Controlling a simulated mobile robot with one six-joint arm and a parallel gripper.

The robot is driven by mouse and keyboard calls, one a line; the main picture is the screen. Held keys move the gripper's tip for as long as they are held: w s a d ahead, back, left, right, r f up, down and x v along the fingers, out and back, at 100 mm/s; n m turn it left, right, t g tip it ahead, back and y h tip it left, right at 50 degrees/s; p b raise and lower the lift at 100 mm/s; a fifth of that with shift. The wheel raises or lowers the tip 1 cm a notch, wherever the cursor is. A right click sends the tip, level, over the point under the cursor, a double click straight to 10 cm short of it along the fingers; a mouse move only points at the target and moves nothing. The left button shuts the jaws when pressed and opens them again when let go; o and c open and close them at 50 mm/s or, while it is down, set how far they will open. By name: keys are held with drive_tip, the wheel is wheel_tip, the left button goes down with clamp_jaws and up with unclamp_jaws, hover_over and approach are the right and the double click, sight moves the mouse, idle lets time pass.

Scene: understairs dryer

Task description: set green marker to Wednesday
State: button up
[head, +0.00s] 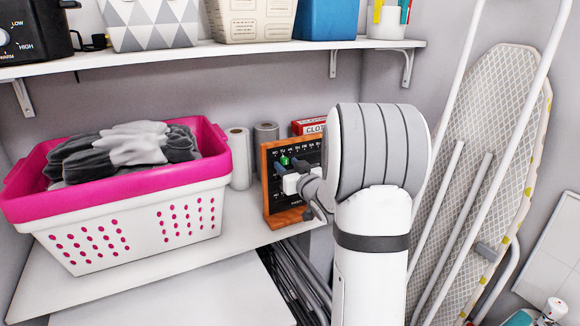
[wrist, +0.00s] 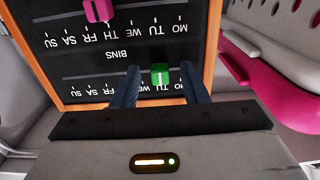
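The black day board (head: 282,205) with a wooden frame stands on the shelf. In the wrist view the board (wrist: 110,67) appears upside down, with two rows of day labels and the word BINS between them. My gripper (wrist: 161,85) is open, with one finger on each side of the green marker and visible gaps on both sides. The arm hides the board's right part in the head view.
A pink marker (wrist: 97,10) sits on the board's other row, near FR. A pink-rimmed laundry basket (head: 140,225) with grey cloths stands left of the board. Paper rolls (head: 240,160) and a red box (head: 309,126) are behind. An ironing board (head: 495,110) leans at right.

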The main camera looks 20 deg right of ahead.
clamp_jaws()
